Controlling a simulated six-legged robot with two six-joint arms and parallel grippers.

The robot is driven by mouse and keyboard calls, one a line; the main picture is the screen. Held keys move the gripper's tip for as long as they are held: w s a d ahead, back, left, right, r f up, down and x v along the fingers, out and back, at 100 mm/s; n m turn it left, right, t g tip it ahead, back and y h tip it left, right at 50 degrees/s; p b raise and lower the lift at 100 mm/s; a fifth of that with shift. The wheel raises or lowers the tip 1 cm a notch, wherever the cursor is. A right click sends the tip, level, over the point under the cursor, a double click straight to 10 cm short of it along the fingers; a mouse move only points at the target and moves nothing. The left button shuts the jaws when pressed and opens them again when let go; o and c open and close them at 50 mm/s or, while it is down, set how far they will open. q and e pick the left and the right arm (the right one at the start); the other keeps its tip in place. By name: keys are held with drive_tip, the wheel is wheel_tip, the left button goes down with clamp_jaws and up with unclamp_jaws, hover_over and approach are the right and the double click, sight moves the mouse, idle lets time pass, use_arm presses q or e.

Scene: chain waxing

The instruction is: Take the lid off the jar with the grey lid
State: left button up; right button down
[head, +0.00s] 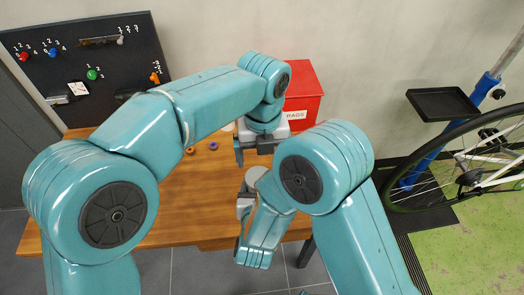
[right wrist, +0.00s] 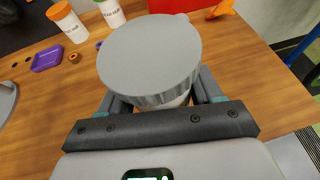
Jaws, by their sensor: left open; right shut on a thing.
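The jar with the grey lid fills the middle of the right wrist view, its round grey lid (right wrist: 150,52) on top and a strip of its pale body (right wrist: 180,102) below. My right gripper (right wrist: 163,98) is shut around the jar body, just under the lid. In the head view the grey lid (head: 257,174) shows small, and my right forearm covers much of the jar. My left gripper (head: 257,154) is open and empty, beyond the jar and apart from it. Whether the jar touches the table is unclear.
An orange-lidded jar (right wrist: 65,20) and a green-lidded jar (right wrist: 111,12) stand beyond the held jar. A purple tray (right wrist: 47,58) and a small brown ring (right wrist: 74,57) lie nearby. A red rags bin (head: 304,90) stands behind. The wooden table (head: 190,205) is clear at left.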

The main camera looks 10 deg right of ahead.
use_arm(q)
hover_over(249, 190)
drive_tip(key=w+d, duration=0.1)
drive_tip(key=d, duration=0.3)
drive_tip(key=f, duration=0.7)
drive_tip(key=shift+a+f, duration=0.2)
drive_tip(key=shift+f, duration=0.1)
drive_tip(key=shift+c, duration=0.2)
drive_tip(key=c, duration=1)
drive_tip(key=shift+d, duration=0.15)
drive_tip(key=shift+c, duration=0.2)
drive_tip(key=n, duration=0.3)
drive_tip(key=shift+w+d+r, duration=0.1)
drive_tip(key=o, duration=1.1)
drive_tip(key=shift+o, duration=0.3)
drive_tip(key=shift+a, duration=0.2)
